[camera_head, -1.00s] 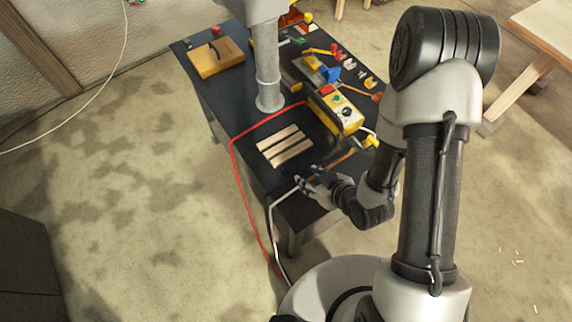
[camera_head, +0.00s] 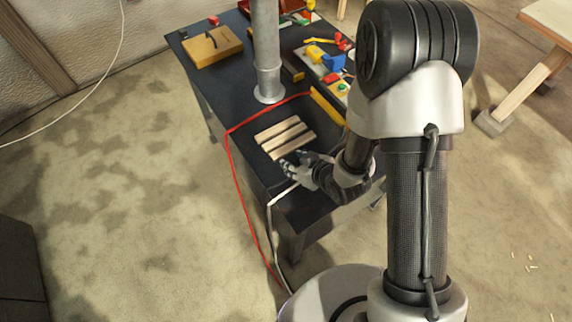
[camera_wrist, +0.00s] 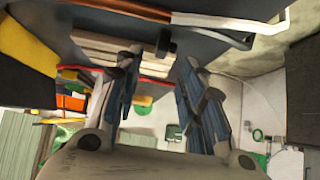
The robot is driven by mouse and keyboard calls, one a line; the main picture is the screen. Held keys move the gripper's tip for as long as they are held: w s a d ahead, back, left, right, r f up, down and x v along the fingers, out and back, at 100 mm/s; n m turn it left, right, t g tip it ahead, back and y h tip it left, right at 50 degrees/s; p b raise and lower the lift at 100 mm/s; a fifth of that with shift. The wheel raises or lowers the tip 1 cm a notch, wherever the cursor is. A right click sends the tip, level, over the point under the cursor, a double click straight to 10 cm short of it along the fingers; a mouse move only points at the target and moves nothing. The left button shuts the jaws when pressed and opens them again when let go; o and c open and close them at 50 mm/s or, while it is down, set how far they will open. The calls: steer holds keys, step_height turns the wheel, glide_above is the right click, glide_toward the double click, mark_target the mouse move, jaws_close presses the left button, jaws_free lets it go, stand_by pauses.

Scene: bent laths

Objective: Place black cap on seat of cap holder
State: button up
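My gripper (camera_head: 291,165) is over the near part of the dark workbench, beside the pale laths, in the head view. In the wrist view my gripper (camera_wrist: 160,68) has its two blue-grey fingers spread apart with nothing held between them. A small black piece (camera_wrist: 165,43), which may be the black cap, shows past the gap between the fingertips, against the laths. I cannot make it out in the head view. I cannot tell for sure which thing is the cap holder; a yellow block with dark marks (camera_head: 213,46) lies at the bench's far left.
Three pale laths (camera_head: 285,137) lie on the workbench (camera_head: 215,80). A red cable (camera_head: 231,155) and a white cable (camera_head: 270,215) hang over its edge. A grey post (camera_head: 268,60) stands on it. Coloured tools and parts (camera_head: 333,62) lie at the back right.

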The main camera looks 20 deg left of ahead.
steer(key=b+x, duration=0.1)
steer(key=x, duration=0.5)
steer(key=shift+s, duration=0.1)
steer(key=shift+c, duration=0.4)
steer(key=c, duration=0.6)
